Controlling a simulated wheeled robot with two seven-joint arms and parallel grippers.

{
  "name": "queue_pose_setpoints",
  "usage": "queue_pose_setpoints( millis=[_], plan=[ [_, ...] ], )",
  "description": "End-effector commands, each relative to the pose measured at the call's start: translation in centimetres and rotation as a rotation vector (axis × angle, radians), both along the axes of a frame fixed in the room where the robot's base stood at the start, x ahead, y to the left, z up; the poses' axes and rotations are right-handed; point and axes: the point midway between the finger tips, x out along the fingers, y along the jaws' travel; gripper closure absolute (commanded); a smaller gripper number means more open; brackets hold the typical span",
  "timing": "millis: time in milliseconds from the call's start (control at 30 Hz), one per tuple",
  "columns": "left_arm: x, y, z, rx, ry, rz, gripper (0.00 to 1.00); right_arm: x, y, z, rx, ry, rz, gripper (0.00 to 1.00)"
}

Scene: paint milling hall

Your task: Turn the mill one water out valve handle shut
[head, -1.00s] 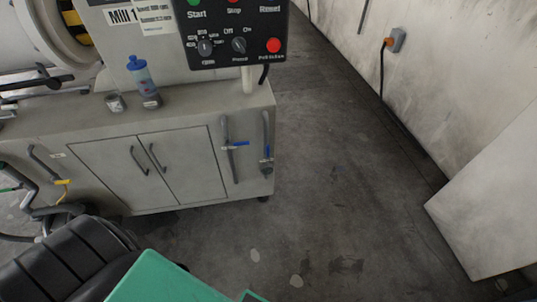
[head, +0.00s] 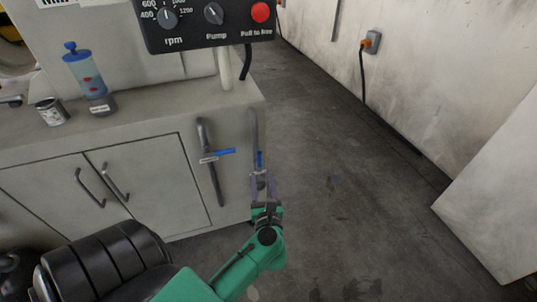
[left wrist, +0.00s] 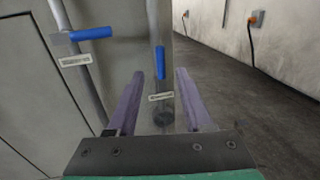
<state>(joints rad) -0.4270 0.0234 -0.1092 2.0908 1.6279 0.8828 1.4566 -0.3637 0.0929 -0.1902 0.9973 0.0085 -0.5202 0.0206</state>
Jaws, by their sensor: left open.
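Two pipes with blue lever handles run down the right end of the mill cabinet; their tags are too small to read. The left blue handle (head: 224,153) sticks out sideways across its pipe; it also shows in the left wrist view (left wrist: 91,34). The right blue handle (head: 260,160) points up along its pipe and shows in the left wrist view (left wrist: 160,62). My left gripper (head: 263,180) is open with purple fingers, just below the right handle. In the left wrist view the fingers (left wrist: 157,97) stand either side of that pipe's lower part, with the handle beyond. My right gripper is not in view.
The mill cabinet (head: 150,175) has double doors with bar handles. A control panel (head: 200,25) hangs above. Bare floor lies to the right, then a wall socket (head: 373,42) with a cable.

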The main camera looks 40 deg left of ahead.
Motion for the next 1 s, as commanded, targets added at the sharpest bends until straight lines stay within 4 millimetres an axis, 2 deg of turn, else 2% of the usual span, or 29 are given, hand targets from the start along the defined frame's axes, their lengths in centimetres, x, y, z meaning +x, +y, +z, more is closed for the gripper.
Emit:
queue_pose_setpoints(
  millis=[267,400,533,700,900,967,1000],
  plan=[
    [4.6,4.4,0.4,0.012,0.002,-0.002,0.49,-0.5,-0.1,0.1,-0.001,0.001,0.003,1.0],
    [7.3,7.0,0.3,0.013,0.003,-0.004,0.49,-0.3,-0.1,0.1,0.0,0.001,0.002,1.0],
    [9.2,8.8,0.2,0.012,0.005,-0.005,0.49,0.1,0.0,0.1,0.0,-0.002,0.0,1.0],
    [10.1,9.7,0.2,0.01,0.007,-0.004,0.49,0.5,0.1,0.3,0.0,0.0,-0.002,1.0],
    [10.2,9.7,0.2,0.01,0.007,-0.005,0.49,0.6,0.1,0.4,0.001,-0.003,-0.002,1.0],
    [10.2,9.7,0.2,0.01,0.007,-0.005,0.68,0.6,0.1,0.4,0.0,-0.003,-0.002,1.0],
    [10.1,9.7,0.2,0.01,0.007,-0.005,0.84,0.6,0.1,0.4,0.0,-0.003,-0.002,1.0]
  ],
)
